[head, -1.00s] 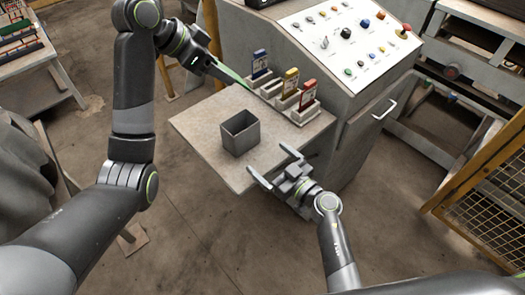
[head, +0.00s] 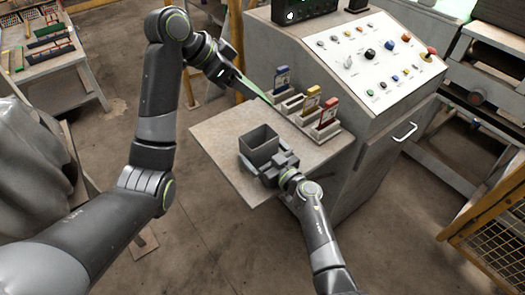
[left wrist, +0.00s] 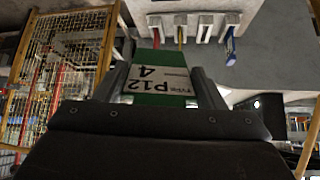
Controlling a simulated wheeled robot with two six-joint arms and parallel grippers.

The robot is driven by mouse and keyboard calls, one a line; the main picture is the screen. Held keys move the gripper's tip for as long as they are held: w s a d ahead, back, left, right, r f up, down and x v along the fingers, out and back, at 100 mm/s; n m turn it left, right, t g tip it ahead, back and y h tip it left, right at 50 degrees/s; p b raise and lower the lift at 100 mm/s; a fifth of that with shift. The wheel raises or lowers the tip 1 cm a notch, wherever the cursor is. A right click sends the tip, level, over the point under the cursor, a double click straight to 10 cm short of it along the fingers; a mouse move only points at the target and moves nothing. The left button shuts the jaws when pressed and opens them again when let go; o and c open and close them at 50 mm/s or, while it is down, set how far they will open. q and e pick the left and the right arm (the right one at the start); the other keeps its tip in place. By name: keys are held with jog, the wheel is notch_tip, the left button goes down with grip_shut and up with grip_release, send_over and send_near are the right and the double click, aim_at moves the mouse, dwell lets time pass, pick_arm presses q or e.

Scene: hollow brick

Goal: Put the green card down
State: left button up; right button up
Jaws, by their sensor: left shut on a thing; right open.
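My left gripper (head: 238,84) is shut on the green card (left wrist: 160,72), which carries a white label reading P12 4. In the head view only a thin green edge of the card shows, pointing at the rack. The pale slotted rack (head: 293,107) holds a blue card (head: 281,80), a yellow card (head: 312,100) and a red card (head: 327,112). An empty slot lies between blue and yellow. The green card's far end is close to the rack; I cannot tell if they touch. My right gripper (head: 262,163) is open at the near side of the grey box (head: 259,146).
The box stands on a pale side shelf (head: 215,135) attached to a grey console. The console's sloped panel (head: 370,50) has knobs and buttons. The shelf's left part is clear. A yellow mesh fence (head: 490,225) is at the right.

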jog(key=shift+c, duration=0.4)
jog(key=c, duration=0.9)
pick_arm(q)
jog(key=shift+w+d+f+m+g, duration=0.1)
jog(key=shift+w+d+m+g, duration=0.4)
jog(key=shift+d+m, duration=0.25)
pick_arm(e)
jog(key=shift+o, duration=0.2)
pick_arm(q)
jog(key=shift+w+d+f+m, duration=0.1)
jog(key=shift+f+m, duration=0.15)
jog(key=shift+f, duration=0.05)
notch_tip(320, 180, down, 10)
jog(key=shift+r, duration=0.25)
jog(key=shift+f, duration=0.6)
jog(key=o, duration=1)
